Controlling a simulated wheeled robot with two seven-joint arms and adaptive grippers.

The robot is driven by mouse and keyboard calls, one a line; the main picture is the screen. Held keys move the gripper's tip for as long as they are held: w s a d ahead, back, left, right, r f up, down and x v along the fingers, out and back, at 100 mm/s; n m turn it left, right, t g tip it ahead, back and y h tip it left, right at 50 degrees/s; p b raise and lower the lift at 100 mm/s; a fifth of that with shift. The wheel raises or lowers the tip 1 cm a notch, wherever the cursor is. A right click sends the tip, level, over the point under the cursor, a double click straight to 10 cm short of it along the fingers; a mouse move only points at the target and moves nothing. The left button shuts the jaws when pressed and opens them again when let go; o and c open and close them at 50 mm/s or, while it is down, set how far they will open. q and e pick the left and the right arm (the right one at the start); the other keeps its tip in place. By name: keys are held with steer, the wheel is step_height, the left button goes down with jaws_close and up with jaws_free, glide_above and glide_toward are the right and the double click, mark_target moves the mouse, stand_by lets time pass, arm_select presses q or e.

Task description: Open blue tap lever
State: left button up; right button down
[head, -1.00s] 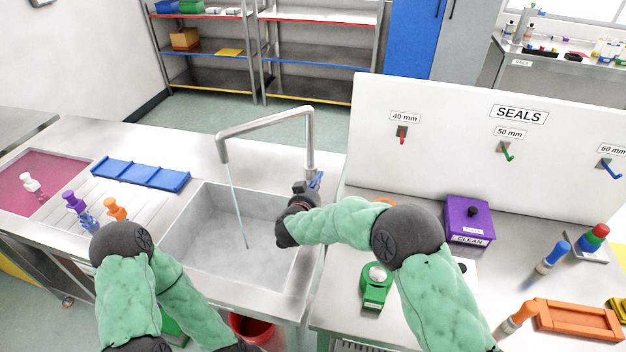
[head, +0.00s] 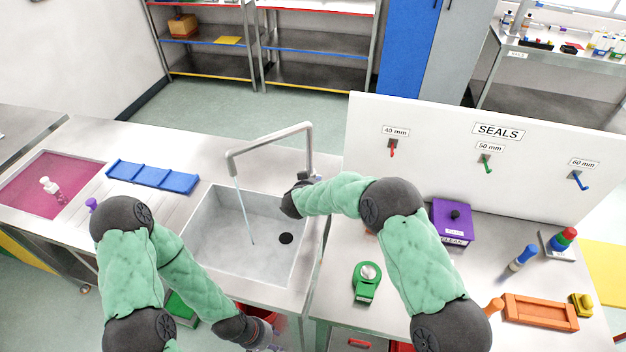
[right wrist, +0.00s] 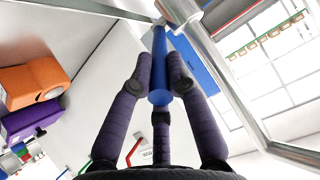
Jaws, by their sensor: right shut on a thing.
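The metal tap (head: 309,145) stands at the back right of the sink (head: 215,235). A thin stream of water (head: 243,210) runs from its spout into the basin. In the right wrist view the blue tap lever (right wrist: 158,65) extends from the metal tap body (right wrist: 178,12). My right gripper (right wrist: 160,78) is shut on the lever, with dark purple fingers on both sides of it. In the head view my right wrist and forearm hide the lever and most of that gripper. My left gripper (head: 268,338) is low at the bottom edge, in front of the sink, partly cut off.
The white SEALS board (head: 450,150) stands to the right behind the bench. A blue rack (head: 152,177) lies left of the sink.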

steer(key=shift+w+r+p, duration=0.1)
steer(key=shift+r+p, duration=0.1)
steer(key=shift+p, duration=0.25)
steer(key=c, duration=1.2)
jaws_free()
steer(key=v, duration=1.2)
